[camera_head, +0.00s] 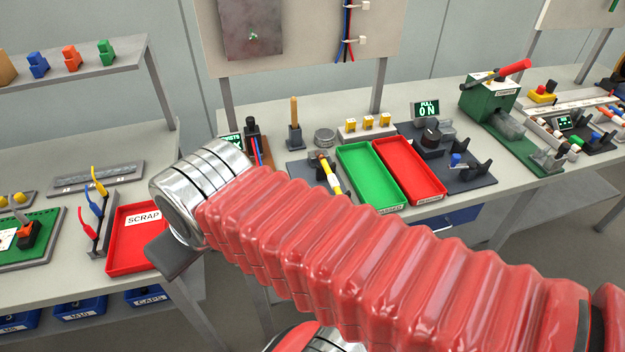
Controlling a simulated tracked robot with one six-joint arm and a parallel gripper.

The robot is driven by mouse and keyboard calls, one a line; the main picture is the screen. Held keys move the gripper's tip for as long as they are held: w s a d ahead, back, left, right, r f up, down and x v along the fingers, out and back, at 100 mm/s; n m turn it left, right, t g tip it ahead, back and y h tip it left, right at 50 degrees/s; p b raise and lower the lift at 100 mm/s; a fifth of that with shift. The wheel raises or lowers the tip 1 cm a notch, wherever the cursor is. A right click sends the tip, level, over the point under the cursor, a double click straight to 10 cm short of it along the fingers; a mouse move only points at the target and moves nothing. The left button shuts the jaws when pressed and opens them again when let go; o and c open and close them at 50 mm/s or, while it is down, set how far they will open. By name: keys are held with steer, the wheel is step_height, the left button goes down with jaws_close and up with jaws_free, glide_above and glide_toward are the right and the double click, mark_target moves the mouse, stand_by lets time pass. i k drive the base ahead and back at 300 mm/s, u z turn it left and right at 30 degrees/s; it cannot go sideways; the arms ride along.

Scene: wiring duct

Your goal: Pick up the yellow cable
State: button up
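The yellow cable (99,181) stands upright at the back of a small grey holder (98,238) on the left bench. A blue cable (94,204) and a red cable (88,226) stand in front of it in the same holder. My arm reaches in from the lower right, and its silver wrist is to the right of the holder. A dark grey part of my gripper (174,256) shows below the wrist, over the edge of the red scrap tray. It is apart from the yellow cable. Its fingers cannot be made out, and I see nothing held.
The red scrap tray (128,263) lies right of the holder. A green board (30,238) lies to its left and a grey rail plate (97,178) behind it. A shelf (95,64) overhangs the back of the left bench. The right bench carries green (371,176) and red trays.

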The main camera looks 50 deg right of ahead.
mark_target(333, 182)
steer(key=u, duration=0.6)
steer(key=k, duration=1.35)
steer(key=z, duration=0.6)
steer(key=i, duration=1)
steer(key=z, duration=0.1)
